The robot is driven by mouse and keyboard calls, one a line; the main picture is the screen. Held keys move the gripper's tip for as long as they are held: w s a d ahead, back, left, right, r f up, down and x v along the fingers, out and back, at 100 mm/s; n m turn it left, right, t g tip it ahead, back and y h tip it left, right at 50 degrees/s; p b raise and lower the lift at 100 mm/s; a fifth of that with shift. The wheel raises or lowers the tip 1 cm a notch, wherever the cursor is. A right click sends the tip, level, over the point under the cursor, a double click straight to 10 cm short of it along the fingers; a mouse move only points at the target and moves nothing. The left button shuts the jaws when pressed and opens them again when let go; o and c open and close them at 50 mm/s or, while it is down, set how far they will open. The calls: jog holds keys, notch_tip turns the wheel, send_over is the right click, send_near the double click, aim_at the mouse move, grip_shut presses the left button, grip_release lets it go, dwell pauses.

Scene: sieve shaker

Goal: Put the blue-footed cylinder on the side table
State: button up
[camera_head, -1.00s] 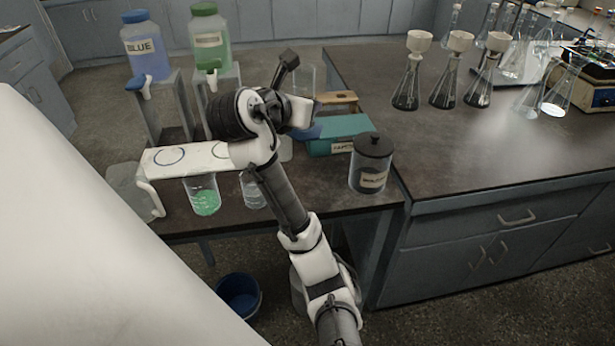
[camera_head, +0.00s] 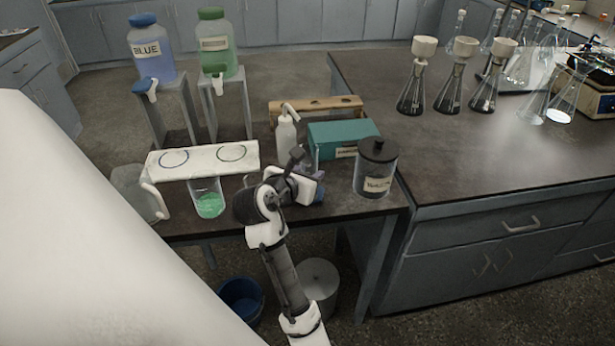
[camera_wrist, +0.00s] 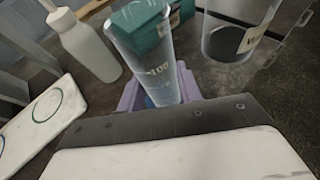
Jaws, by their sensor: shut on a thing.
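A clear cylinder marked 100 (camera_wrist: 155,60) stands between the purple fingers of my gripper (camera_wrist: 160,92) in the wrist view. My gripper is shut on it, and its foot is mostly hidden by the fingers. In the head view my gripper (camera_head: 312,190) is over the front part of the dark side table (camera_head: 345,215), left of the lidded jar. The cylinder is hard to make out there. I cannot tell whether its foot touches the table top.
A lidded jar (camera_head: 376,175) is close on the right. A teal box (camera_head: 340,138) and white squeeze bottle (camera_head: 287,138) stand behind. A blue bucket (camera_head: 240,298) is on the floor.

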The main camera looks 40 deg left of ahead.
jog(key=shift+f, duration=0.5)
jog(key=shift+f, duration=0.15)
jog(key=o, duration=1.1)
